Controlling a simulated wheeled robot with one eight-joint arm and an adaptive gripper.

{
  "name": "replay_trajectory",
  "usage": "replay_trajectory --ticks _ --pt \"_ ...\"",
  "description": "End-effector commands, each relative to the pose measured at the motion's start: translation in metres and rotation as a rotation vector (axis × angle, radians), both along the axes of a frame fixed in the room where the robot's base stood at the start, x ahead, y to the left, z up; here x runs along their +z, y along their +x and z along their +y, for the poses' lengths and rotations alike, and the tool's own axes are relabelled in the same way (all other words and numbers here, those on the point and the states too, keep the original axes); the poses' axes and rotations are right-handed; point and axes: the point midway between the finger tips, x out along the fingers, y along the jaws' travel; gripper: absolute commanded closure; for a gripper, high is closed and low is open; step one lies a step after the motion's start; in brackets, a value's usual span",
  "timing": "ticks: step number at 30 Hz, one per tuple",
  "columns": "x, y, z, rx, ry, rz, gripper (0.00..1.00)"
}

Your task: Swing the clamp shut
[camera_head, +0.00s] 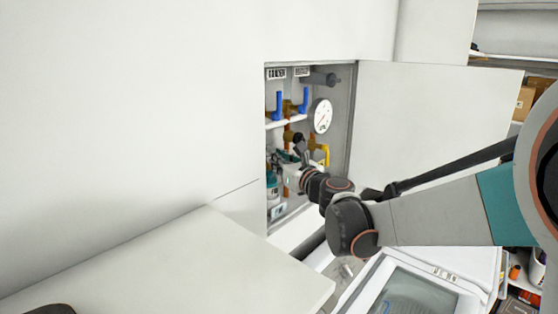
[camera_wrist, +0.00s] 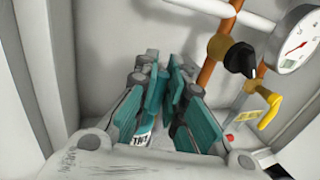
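No part that I can surely name as the clamp stands out in either view. My gripper (camera_wrist: 163,72) reaches into an open wall cabinet (camera_head: 353,110). In the wrist view its teal fingers stand close together, with a narrow gap between them. I cannot tell whether something is held there. A small labelled item (camera_wrist: 142,139) shows partly behind the left finger. A black and brass fitting with a yellow handle (camera_wrist: 266,107) is to the right of the fingers, apart from them. In the head view my wrist hides much of the cabinet's lower part.
A round gauge (camera_head: 321,115) and blue handles (camera_head: 303,101) sit above my gripper. An orange pipe (camera_wrist: 214,58) runs upward behind the fitting. The cabinet door (camera_head: 435,105) stands open to the right. A pale counter (camera_head: 190,262) lies at the front left.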

Motion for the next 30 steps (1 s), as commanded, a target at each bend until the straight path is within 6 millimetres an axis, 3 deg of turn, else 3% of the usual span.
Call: replay_trajectory --ticks 5,12,20,21,24,30 --pt "-0.001 -0.001 0.006 0.001 0.0 0.0 1.0" --pt "-0.002 -0.004 0.029 0.002 0.0 0.0 1.0" --pt "0.0 -0.004 0.03 0.001 0.0 0.0 1.0" --pt "0.0 -0.004 0.03 0.001 0.0 0.0 0.86" --pt "0.0 -0.004 0.03 0.001 0.0 0.0 0.69" --pt "0.0 -0.004 0.029 0.0 0.0 0.0 0.69"
